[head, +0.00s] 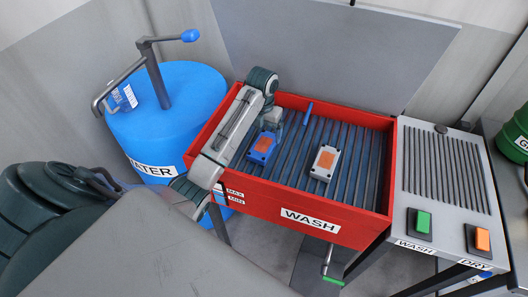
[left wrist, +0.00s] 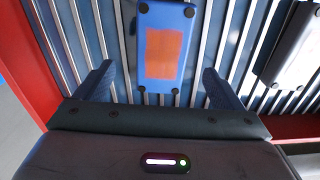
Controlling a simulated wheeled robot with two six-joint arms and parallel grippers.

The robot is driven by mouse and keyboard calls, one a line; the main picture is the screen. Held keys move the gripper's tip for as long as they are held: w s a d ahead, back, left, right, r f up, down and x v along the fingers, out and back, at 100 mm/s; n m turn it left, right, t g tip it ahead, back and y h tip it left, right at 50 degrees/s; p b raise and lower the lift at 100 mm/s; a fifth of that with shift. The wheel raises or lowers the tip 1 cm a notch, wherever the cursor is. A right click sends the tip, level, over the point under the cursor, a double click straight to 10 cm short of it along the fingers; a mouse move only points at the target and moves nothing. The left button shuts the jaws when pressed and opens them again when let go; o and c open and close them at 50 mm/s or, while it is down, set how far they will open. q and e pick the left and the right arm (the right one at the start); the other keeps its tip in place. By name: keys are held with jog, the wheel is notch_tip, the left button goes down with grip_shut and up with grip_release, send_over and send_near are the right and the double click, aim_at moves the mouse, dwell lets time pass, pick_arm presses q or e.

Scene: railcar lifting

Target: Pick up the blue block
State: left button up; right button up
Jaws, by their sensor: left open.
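The blue block (head: 262,147), with an orange patch on top, lies on the slatted floor of the red wash basin (head: 285,208), near its left side. My left gripper (head: 276,126) reaches over the basin's left wall and is partly hidden by its own arm. In the left wrist view the left gripper (left wrist: 158,70) is open, one finger on each side of the blue block (left wrist: 166,15). Gaps show between block and fingers, and nothing is held. My right gripper is not in view.
A white block (head: 325,160) with an orange patch lies right of the blue one and shows in the left wrist view (left wrist: 292,48). A blue water tank (head: 190,110) stands left. A grey panel (head: 440,180) with green and orange switches adjoins right. The basin's right floor is clear.

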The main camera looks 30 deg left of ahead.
aim_at(263, 144)
pick_arm(q)
jog(key=shift+f, duration=0.15)
jog(key=shift+f+b, duration=0.25)
jog(key=shift+b, duration=0.1)
notch_tip(263, 144, down, 2)
jog(key=shift+d+b, duration=0.15)
jog(key=shift+b, duration=0.35)
notch_tip(263, 144, down, 2)
jog(key=shift+w+f+p, duration=0.1)
jog(key=shift+f+p, duration=0.05)
jog(key=shift+p, duration=0.35)
jog(key=shift+c, duration=0.4)
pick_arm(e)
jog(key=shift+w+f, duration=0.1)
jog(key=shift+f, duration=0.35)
pick_arm(q)
jog(key=c, duration=1.1)
jog(key=shift+c, duration=0.4)
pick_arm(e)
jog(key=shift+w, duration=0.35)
pick_arm(q)
jog(key=shift+r, duration=0.2)
